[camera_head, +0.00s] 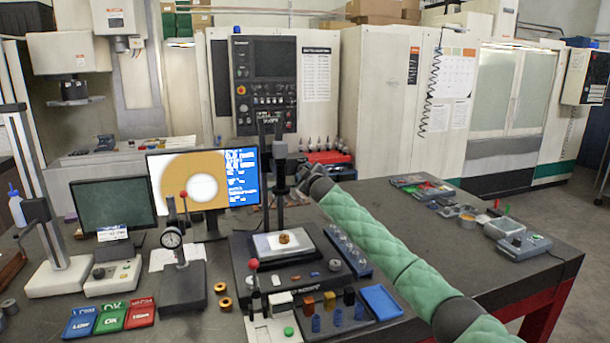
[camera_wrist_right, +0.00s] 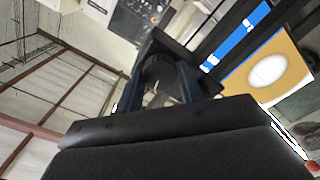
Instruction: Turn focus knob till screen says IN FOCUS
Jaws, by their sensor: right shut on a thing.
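The monitor screen (camera_head: 207,186) shows an orange ring with a white centre beside a blue text panel. The text is too small to read. It also shows tilted at the right in the right wrist view (camera_wrist_right: 268,72). The black microscope stand (camera_head: 279,170) rises in front of it, with a brass ring (camera_head: 284,239) on its pale lit plate (camera_head: 262,246). My right gripper (camera_head: 299,176) is at the stand's column. In the right wrist view its two fingers (camera_wrist_right: 163,88) are shut on the dark round focus knob (camera_wrist_right: 158,71). My left gripper is not in view.
A dial gauge (camera_head: 171,239) on a stand and a small dark screen (camera_head: 114,206) are on the left. Red, green and blue trays (camera_head: 110,314) lie at the front left. A blue tray (camera_head: 382,301) and small parts lie near the stand. The tabletop right of my arm has bare room.

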